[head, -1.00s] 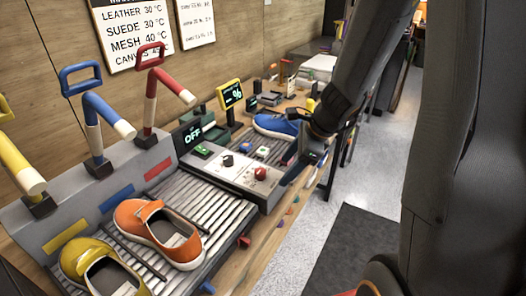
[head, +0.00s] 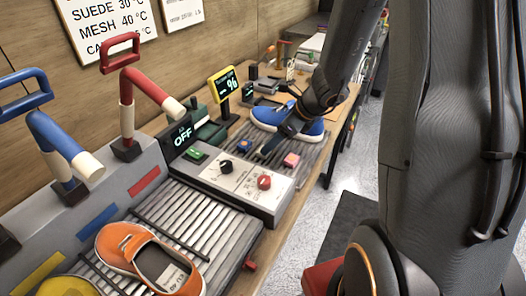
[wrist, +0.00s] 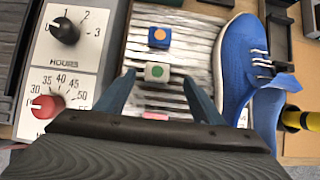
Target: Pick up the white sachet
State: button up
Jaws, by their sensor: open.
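The white sachet (wrist: 157,72), a small white block with a green dot, lies on the ribbed grey tray (wrist: 200,45). In the wrist view it shows between the two fingertips of my gripper (wrist: 159,77), which are apart with nothing held. A gap shows on each side; I cannot tell the height above it. In the head view my gripper (head: 272,147) hangs over the tray and hides the white sachet. A blue sachet with an orange dot (wrist: 160,37) lies just beyond it, and a pink sachet (head: 291,160) lies on the nearer side.
A blue shoe (wrist: 238,65) lies close on the right in the wrist view. The control panel (head: 225,178) with black and red knobs borders the tray on the left. A yellow-framed display (head: 223,85) stands behind. An orange shoe (head: 120,240) lies on the rollers at front.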

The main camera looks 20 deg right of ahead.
jog(key=shift+s+x, duration=0.2)
jog(key=shift+x, duration=2.05)
jog(key=shift+a, duration=0.15)
jog(key=c, duration=1.1)
